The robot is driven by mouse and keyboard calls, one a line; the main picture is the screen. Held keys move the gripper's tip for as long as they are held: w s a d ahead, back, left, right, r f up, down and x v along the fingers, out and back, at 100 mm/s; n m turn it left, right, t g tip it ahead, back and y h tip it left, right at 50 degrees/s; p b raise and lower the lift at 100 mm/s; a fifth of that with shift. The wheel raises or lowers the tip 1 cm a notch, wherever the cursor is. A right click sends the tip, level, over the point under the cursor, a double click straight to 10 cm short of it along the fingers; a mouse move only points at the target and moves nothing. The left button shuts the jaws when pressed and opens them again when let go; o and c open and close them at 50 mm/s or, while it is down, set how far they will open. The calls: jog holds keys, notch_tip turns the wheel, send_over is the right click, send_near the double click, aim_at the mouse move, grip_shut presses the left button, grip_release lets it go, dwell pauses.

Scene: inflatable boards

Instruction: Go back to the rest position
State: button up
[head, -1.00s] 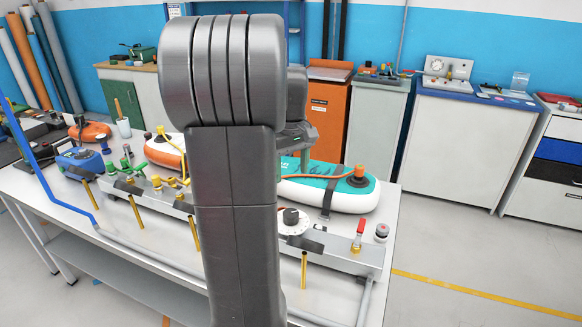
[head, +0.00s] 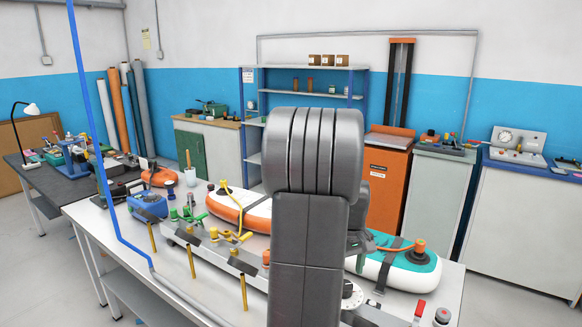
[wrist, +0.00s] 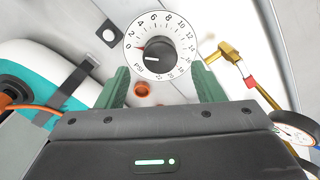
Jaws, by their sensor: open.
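My gripper (wrist: 160,80) shows in the wrist view with its two green fingers apart and nothing held between them. A white numbered dial (wrist: 160,46) with a black knob lies beyond the fingertips, apart from them as far as I can tell. In the head view my grey arm stands upright in the middle and hides most of the gripper. The dial's edge (head: 352,293) shows just right of the arm. A teal and white inflatable board (head: 420,266) lies behind it, and also shows at the left of the wrist view (wrist: 60,82).
The white workbench (head: 90,212) carries an orange and white board (head: 226,208), a blue pump-like device (head: 146,205) and a rail with several yellow and green valves. A blue upright pole (head: 92,120) stands at left. An orange cabinet (head: 386,180) stands behind; floor is clear at right.

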notch_tip(320, 180, down, 4)
jog(key=shift+f, duration=0.15)
dwell(0.4)
